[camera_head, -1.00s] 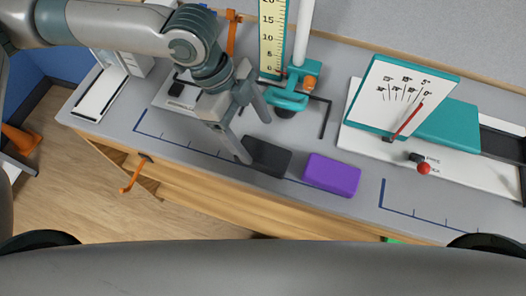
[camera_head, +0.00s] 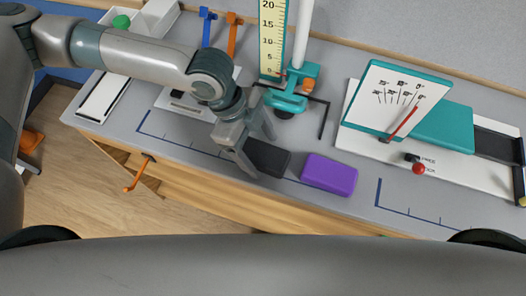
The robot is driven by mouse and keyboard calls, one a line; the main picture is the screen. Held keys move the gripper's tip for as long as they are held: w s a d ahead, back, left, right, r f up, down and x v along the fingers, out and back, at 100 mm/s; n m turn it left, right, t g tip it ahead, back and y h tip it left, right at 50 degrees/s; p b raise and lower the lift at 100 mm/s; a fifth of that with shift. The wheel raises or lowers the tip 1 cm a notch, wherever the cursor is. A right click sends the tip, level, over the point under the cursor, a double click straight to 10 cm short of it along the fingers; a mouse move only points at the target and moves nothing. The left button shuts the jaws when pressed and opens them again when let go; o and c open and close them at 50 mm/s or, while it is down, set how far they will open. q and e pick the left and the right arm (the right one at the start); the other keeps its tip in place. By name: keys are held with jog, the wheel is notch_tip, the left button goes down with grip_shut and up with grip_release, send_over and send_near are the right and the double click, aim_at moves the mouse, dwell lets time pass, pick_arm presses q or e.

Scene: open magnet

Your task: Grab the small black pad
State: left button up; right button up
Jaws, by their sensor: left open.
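The small black pad (camera_head: 268,158) lies flat on the grey table, just left of a purple block (camera_head: 329,174). My left gripper (camera_head: 262,157) reaches down at the pad from the left. Its jaws are open; one finger is at the pad's left front side, and the other is behind, near the pad's far edge. I cannot tell whether either finger touches the pad. Part of the pad's left end is hidden by the gripper. My right gripper is not in view.
A teal stand (camera_head: 287,101) with a ruler (camera_head: 271,40) rises behind the pad. Blue corner lines mark the table. The table's front edge is close to the pad.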

pick_arm(q)
jog(key=shift+x, duration=0.8)
jog(key=shift+c, duration=0.2)
jog(key=c, duration=1.1)
